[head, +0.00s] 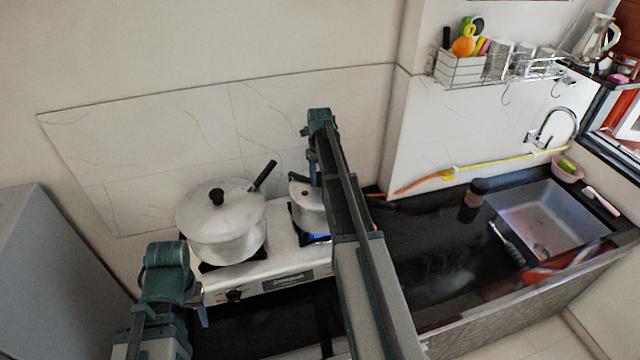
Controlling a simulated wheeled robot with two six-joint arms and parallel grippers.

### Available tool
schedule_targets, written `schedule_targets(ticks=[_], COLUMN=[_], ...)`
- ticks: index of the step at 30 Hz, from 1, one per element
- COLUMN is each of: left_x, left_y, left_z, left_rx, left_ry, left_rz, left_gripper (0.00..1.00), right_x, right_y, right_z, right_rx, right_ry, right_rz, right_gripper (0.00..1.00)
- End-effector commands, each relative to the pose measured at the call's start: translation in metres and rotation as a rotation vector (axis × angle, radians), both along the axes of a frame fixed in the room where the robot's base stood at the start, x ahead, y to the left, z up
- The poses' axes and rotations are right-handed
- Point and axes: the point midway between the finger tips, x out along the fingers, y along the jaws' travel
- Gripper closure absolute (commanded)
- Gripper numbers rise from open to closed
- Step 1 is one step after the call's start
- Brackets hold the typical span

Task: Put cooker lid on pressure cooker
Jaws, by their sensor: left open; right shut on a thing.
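The small silver pressure cooker (307,218) stands on the right burner, where a blue flame shows. The cooker lid (302,190), silver with a small red spot and a short black handle pointing left, is at the cooker's top. My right gripper (314,178) points down at the lid's right side and is shut on it. The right arm hides the right part of lid and cooker, so I cannot tell whether the lid is seated. My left gripper (201,314) is open and low in front of the stove's left end, away from the cooker.
A large lidded silver pot (222,225) with a black knob stands on the left burner of the white stove (275,272). A dark handle sticks up behind it. The black counter (425,250) on the right holds a dark jar (473,200) near the sink (548,225).

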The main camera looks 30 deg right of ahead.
Motion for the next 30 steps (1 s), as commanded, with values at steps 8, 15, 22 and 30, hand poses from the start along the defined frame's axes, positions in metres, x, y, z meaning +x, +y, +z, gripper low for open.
schedule_targets(ticks=[8, 15, 22, 30], left_x=[0.0000, 0.0000, 0.0001, 0.0001], left_y=[0.0000, 0.0000, -0.0001, 0.0000], left_z=[-0.0002, -0.0076, -0.0071, -0.0064], left_rx=[0.000, 0.000, 0.000, 0.000], left_ry=[0.000, 0.000, 0.000, 0.000], left_rz=[0.000, 0.001, 0.001, 0.001], left_gripper=[0.50, 0.50, 0.50, 0.50], right_x=[0.0000, 0.0000, -0.0001, 0.0000], right_y=[0.0000, 0.0000, 0.0000, -0.0004], right_z=[-0.0002, -0.0076, -0.0070, -0.0065], right_rx=[0.000, 0.000, 0.000, -0.001], right_ry=[0.000, 0.000, 0.000, 0.000], right_rz=[0.000, 0.001, 0.000, 0.000], right_gripper=[1.00, 1.00, 0.22, 0.22])
